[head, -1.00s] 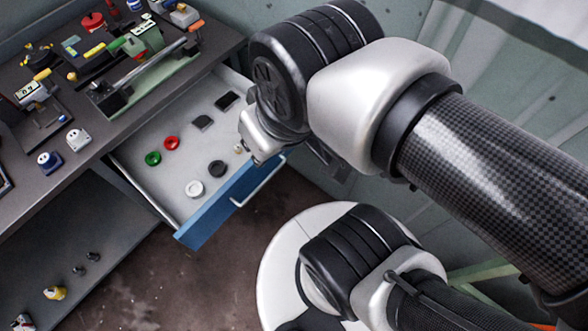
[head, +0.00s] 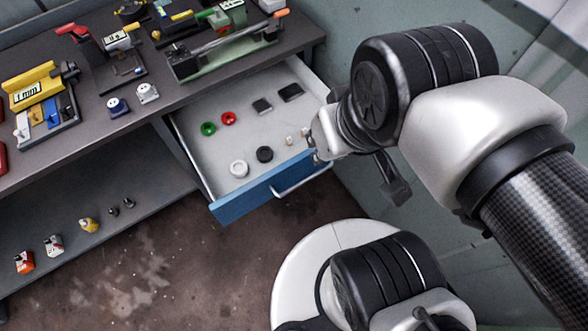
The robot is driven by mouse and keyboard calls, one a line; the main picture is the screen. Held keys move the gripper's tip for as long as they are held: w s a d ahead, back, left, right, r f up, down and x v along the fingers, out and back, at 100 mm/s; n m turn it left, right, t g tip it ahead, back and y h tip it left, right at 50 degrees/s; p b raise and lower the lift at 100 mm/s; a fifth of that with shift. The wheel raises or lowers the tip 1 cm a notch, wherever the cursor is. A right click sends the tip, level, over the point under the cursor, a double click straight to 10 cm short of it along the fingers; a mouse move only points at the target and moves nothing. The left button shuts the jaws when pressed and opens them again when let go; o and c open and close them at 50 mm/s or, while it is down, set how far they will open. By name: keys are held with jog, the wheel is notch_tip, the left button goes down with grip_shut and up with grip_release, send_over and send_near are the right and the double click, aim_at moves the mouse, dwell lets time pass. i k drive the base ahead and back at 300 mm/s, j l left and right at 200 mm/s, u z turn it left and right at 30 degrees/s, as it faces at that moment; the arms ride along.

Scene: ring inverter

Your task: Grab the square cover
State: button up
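Two small dark square pieces lie at the back right of the open drawer (head: 222,160). One square piece (head: 262,106) is nearer the middle and the other square piece (head: 291,92) is nearer the right wall. I cannot tell which is the square cover. My gripper (head: 396,190) shows only as a dark part below my wrist, outside the drawer to its right. It is apart from both pieces. Its fingers are mostly hidden by my arm, so I cannot see whether they are open.
The drawer also holds a green ring (head: 208,129), a red ring (head: 228,118), a white ring (head: 239,169), a black ring (head: 264,154) and small pale pieces. A workbench (head: 160,85) with several tools overhangs its left side. Several small items stand on the lower shelf (head: 120,180).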

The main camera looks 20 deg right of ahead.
aim_at(263, 105)
jog(key=i+l+u, duration=0.15)
jog(key=u, duration=0.2)
jog(key=i+l+u, duration=0.1)
jog(key=l+u, duration=0.25)
jog(key=i+l+u, duration=0.1)
jog(key=l+u, duration=0.25)
